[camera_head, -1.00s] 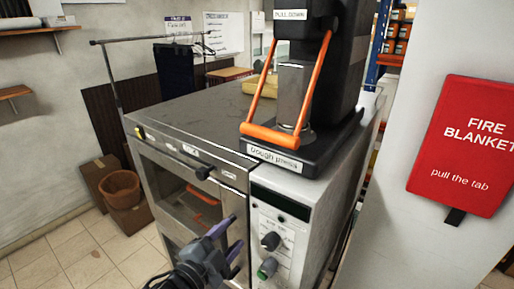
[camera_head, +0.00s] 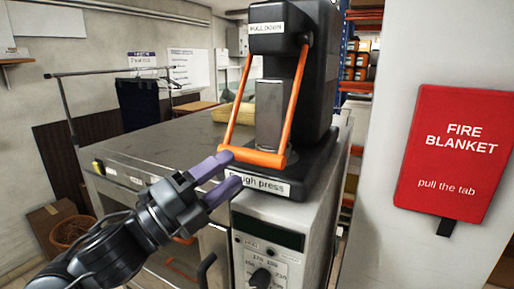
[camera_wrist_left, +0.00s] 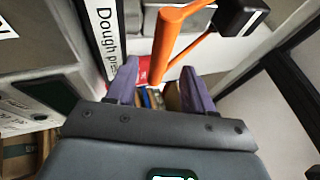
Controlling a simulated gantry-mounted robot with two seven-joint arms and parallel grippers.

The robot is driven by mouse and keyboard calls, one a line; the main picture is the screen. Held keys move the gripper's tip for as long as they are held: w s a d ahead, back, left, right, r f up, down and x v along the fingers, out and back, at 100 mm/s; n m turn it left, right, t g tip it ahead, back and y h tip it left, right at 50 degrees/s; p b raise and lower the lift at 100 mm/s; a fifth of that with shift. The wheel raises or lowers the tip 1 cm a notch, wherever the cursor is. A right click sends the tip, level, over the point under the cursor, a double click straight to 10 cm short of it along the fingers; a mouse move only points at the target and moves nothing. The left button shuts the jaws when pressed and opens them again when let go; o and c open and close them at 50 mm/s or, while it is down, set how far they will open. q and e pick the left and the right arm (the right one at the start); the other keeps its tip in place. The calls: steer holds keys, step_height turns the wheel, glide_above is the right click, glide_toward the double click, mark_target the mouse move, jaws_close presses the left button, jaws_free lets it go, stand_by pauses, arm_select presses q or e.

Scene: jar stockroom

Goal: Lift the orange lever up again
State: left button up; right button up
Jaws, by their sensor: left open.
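The orange lever (camera_head: 252,157) is a U-shaped handle on the black dough press (camera_head: 318,90). It is down, with its crossbar low in front of the grey cylinder. My left gripper (camera_head: 227,172) is open, its purple fingertips at the left end of the crossbar. In the left wrist view the lever's bar (camera_wrist_left: 164,45) reaches toward the gap between the open fingers (camera_wrist_left: 159,70). I cannot tell whether the fingers touch it. The lever's left end is partly hidden by a finger. My right gripper is not in view.
The press stands on a metal oven (camera_head: 150,140) with a control panel (camera_head: 262,268) below the lever. A red fire blanket box (camera_head: 458,155) hangs on the white wall at right. A clothes rail (camera_head: 110,72) stands behind at left. The oven top left of the press is mostly clear.

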mark_target(244, 160)
arm_select(q)
steer(key=p+x, duration=0.2)
steer(key=x, duration=0.4)
steer(key=shift+w+d+r, duration=0.15)
steer(key=shift+d+r, duration=0.05)
steer(key=shift+w+d+r, duration=0.15)
steer(key=shift+w+d, duration=0.3)
steer(key=shift+d, duration=0.1)
jaws_close()
